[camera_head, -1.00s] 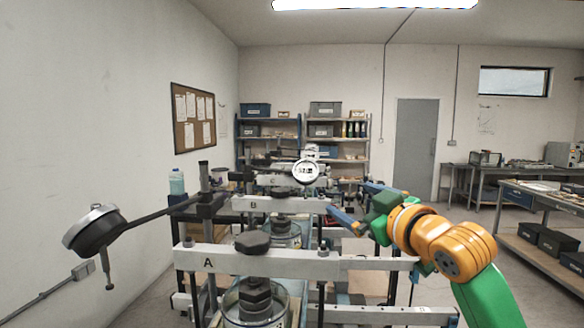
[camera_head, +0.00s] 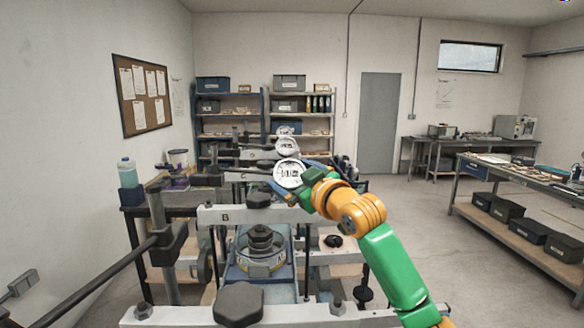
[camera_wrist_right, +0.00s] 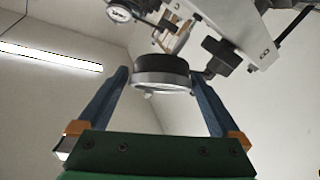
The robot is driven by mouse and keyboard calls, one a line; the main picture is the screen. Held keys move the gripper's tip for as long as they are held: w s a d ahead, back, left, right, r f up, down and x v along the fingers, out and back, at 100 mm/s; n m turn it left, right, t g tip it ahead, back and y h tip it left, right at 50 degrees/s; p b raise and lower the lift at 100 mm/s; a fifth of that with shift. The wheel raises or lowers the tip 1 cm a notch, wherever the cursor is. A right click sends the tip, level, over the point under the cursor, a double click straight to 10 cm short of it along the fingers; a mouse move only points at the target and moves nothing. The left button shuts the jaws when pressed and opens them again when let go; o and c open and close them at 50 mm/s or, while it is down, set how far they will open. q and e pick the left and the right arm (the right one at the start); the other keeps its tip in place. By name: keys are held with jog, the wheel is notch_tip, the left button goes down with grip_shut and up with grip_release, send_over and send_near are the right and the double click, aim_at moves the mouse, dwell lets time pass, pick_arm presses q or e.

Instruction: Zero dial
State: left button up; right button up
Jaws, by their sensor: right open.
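A round dial gauge with a white face (camera_head: 288,173) is above the lever frame marked B (camera_head: 225,216). My right gripper (camera_head: 297,177) has its blue fingers at either side of this dial. The dial face is too small and oblique to read. My left gripper is out of view.
More dials (camera_head: 287,147) stand in line behind, above further frames. A near beam with a black knob (camera_head: 239,303) crosses the bottom, and a dark rod (camera_head: 108,266) runs in at left. A workbench (camera_head: 510,180) stands at right; the floor between is clear.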

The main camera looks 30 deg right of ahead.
jog(key=shift+w+f, duration=0.25)
jog(key=shift+w, duration=0.25)
jog(key=shift+c, duration=0.2)
jog(key=shift+s+r, duration=0.1)
jog(key=shift+s, duration=0.1)
jog(key=c, duration=1.1)
jog(key=shift+o, duration=0.2)
jog(key=shift+a+f+m+h+b, duration=0.1)
jog(key=shift+f+m+h+b, duration=0.1)
jog(key=shift+m+h+b, duration=0.35)
jog(key=shift+w+m+h+b, duration=0.1)
jog(key=shift+m+h+b, duration=0.2)
jog(key=shift+m+h, duration=0.2)
jog(key=shift+r+m+h, duration=0.15)
jog(key=shift+m+h, duration=0.3)
jog(key=shift+m, duration=0.2)
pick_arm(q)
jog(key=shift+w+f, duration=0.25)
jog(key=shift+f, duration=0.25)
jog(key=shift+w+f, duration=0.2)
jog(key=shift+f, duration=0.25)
